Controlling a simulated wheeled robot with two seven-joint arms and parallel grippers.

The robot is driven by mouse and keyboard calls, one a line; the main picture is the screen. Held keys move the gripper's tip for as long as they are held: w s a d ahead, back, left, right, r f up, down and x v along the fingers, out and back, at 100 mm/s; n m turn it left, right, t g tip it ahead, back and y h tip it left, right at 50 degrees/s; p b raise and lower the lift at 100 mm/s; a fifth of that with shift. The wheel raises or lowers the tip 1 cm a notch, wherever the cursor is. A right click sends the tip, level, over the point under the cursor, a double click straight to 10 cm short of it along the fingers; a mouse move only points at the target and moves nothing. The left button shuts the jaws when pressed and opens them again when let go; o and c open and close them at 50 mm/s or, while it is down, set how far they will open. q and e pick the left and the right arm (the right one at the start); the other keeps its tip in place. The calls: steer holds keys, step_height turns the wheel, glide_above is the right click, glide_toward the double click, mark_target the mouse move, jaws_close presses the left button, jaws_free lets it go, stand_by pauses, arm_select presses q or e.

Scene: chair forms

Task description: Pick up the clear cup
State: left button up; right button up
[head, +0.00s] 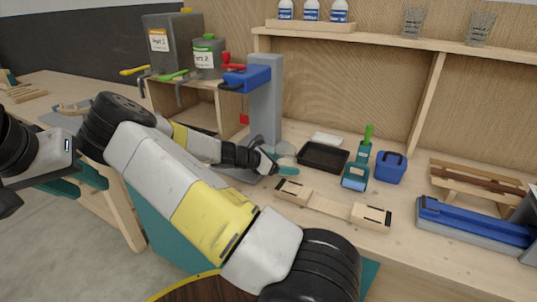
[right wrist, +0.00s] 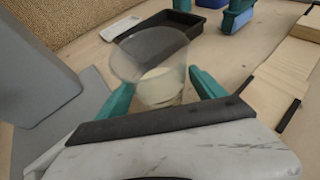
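The clear cup (right wrist: 155,62) is see-through, wide at the rim, and stands between the two teal fingers of my right gripper (right wrist: 162,82) in the right wrist view. The fingers are spread, one on each side of the cup and very near its walls; contact is not clear. In the head view the cup (head: 284,154) is small and partly hidden behind my right gripper (head: 277,169), beside the grey press. My left gripper (head: 78,182) is at the far left, away from the cup, with its teal fingers apart and nothing seen between them.
The grey press (head: 265,105) stands close beside the cup. A wooden form (head: 328,205) lies in front. A green-handled tool (head: 357,172) and blue bin (head: 391,167) are to the right.

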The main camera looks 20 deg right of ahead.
steer(key=c, duration=0.9)
steer(key=shift+r, duration=0.1)
